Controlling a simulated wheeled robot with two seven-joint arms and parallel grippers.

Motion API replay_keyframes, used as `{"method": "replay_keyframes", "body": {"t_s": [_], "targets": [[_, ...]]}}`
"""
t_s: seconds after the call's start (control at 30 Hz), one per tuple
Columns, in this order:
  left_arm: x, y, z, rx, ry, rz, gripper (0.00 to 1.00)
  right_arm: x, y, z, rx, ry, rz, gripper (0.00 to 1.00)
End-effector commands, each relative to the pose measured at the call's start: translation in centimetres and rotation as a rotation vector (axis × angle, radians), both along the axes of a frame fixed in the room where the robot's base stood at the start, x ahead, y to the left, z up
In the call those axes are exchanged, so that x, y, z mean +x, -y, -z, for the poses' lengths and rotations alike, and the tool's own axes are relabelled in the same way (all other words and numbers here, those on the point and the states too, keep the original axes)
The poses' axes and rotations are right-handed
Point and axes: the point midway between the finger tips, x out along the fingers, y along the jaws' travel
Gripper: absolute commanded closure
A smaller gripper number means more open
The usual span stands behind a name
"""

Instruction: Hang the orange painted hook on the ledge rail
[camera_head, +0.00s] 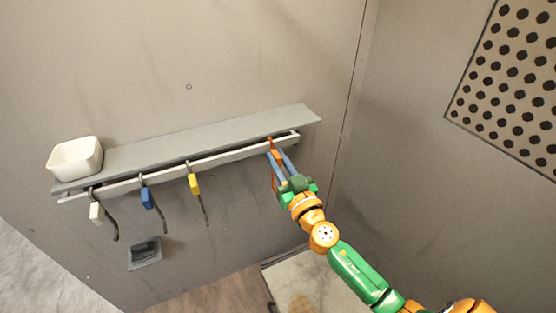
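The orange hook (272,154) is at the right end of the ledge rail (230,158). Its top is at the rail's front; I cannot tell whether it rests over the rail or only touches it. My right gripper (279,160) reaches up from the lower right, its blue fingers around the orange hook's shank, and appears shut on it. The fingers partly cover the hook. The rail runs along the front of a grey ledge (200,143) on the wall. My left gripper is not in view.
Hooks with white (97,212), blue (147,198) and yellow (194,184) parts hang on the rail to the left. A white bin (76,158) stands on the ledge's left end. A perforated panel (510,80) is on the right wall. The rail between yellow and orange is free.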

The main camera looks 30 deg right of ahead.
Motion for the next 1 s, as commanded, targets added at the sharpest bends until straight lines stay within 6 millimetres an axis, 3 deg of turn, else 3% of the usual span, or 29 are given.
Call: {"method": "replay_keyframes", "body": {"t_s": [0.03,0.1,0.43,0.8,1.0], "targets": [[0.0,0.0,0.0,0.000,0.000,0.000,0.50,0.0,0.0,0.0,0.000,0.000,0.000,0.64],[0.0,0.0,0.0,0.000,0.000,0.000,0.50,0.0,0.0,0.0,0.000,0.000,0.000,0.46],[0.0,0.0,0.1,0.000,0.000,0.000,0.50,-0.3,0.0,0.2,0.000,-0.001,-0.001,0.46],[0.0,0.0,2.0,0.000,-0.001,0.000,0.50,-6.2,-0.4,1.5,0.002,-0.002,-0.001,0.46],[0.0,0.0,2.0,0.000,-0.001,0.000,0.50,-7.0,-0.4,1.3,0.000,0.000,0.000,0.46]]}}
